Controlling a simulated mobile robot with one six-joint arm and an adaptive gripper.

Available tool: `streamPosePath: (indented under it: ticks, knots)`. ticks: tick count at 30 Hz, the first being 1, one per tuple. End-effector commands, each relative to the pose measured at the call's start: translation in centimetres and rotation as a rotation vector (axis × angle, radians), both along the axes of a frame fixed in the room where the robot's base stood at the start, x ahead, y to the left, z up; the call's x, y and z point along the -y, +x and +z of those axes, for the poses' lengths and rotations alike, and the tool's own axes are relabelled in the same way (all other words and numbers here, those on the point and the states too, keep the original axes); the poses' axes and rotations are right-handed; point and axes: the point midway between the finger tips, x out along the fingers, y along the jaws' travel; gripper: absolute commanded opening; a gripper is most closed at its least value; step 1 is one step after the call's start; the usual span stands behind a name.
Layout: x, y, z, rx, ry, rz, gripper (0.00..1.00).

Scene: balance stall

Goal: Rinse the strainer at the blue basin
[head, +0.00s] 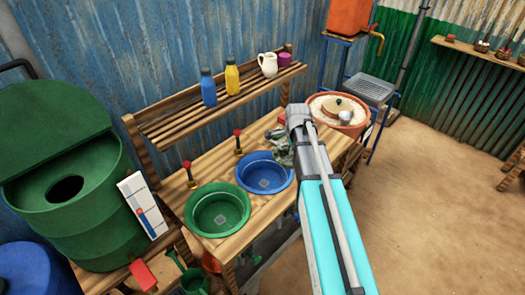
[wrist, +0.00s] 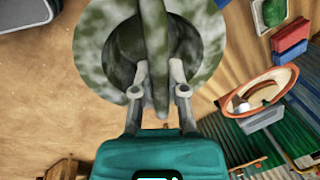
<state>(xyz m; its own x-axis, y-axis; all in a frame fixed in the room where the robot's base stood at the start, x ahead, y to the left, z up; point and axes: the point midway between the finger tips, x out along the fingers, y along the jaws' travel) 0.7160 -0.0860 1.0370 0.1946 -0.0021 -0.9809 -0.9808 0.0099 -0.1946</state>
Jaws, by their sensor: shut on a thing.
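A round, mottled grey-green strainer (wrist: 95,45) fills the top middle of the wrist view, with a deeper bowl at its centre. My gripper (wrist: 158,72) is shut on its upright middle part. In the head view a small grey-green part of the strainer (head: 280,153) shows beside my arm, by the back right rim of the blue basin (head: 289,181). My arm hides the fingers there. It appears to be beside the basin rather than in it; its height is hard to tell. A tap with a red top (head: 238,142) stands behind the blue basin.
A green basin (head: 192,222) sits left of the blue one on the wooden bench, with another red-topped tap (head: 188,172). A terracotta bowl (head: 357,127) stands at the back right. Bottles (head: 208,88) and a white jug (head: 268,64) stand on the shelf above. A green bin (head: 60,155) is at left.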

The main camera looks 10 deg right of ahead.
Motion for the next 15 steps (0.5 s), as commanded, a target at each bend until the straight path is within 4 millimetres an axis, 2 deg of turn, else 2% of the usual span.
streamPosePath:
  ticks: [8, 15]
  knots:
    - [-0.9, 1.5, -1.5, -0.001, 0.0, 0.047, 0.0]
    - [-3.1, 5.0, -4.7, -0.003, 0.001, 0.168, 0.0]
